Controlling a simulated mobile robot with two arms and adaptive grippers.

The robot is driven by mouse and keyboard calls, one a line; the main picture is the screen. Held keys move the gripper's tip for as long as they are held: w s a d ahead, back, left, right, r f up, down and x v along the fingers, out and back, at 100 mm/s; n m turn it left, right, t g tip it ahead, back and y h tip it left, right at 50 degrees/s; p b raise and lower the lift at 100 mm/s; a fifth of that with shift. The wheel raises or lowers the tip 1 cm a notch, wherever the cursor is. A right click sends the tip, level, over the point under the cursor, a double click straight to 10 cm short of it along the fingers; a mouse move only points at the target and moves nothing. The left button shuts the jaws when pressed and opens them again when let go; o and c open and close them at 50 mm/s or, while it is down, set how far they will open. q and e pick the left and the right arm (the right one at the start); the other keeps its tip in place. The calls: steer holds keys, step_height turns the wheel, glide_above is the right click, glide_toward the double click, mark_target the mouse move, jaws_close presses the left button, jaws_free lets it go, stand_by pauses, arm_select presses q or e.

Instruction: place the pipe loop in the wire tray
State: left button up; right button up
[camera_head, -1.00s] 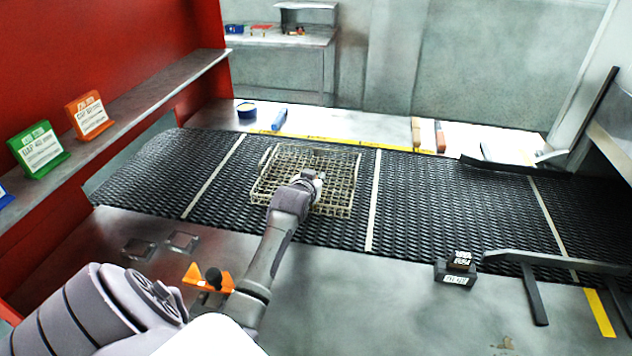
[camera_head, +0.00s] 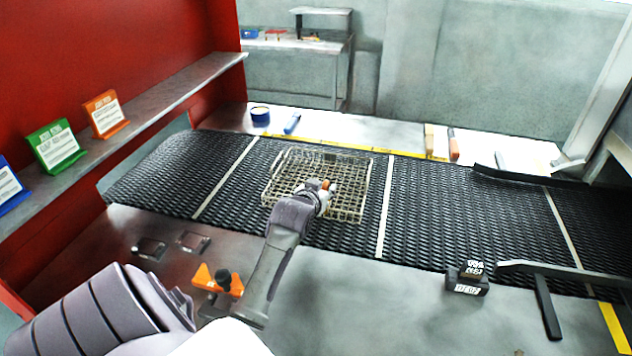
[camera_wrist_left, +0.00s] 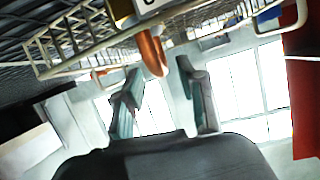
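The wire tray (camera_head: 357,205), a pale mesh basket, sits on the black mesh belt, and its rim crosses the top of the left wrist view (camera_wrist_left: 75,65). My left gripper (camera_head: 322,192) is over the near part of the tray. In the left wrist view its two fingers (camera_wrist_left: 160,75) stand apart, open. The copper pipe loop (camera_wrist_left: 152,52) is just beyond the fingertips, in front of the tray's wires. A small orange part of the loop (camera_head: 326,184) shows at the gripper in the head view. The gripper hides the rest. My right gripper is not in view.
The black mesh belt (camera_head: 430,205) has free room on both sides of the tray. A dark block with a printed label (camera_head: 468,280) stands at the belt's near edge on the right. Blue tape (camera_head: 260,115) and small tools lie along the far ledge.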

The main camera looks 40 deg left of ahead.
arm_select(q)
steer(key=v, duration=0.6)
steer(key=shift+s+b, duration=0.2)
steer(key=shift+b, duration=0.1)
steer(key=shift+r, duration=0.1)
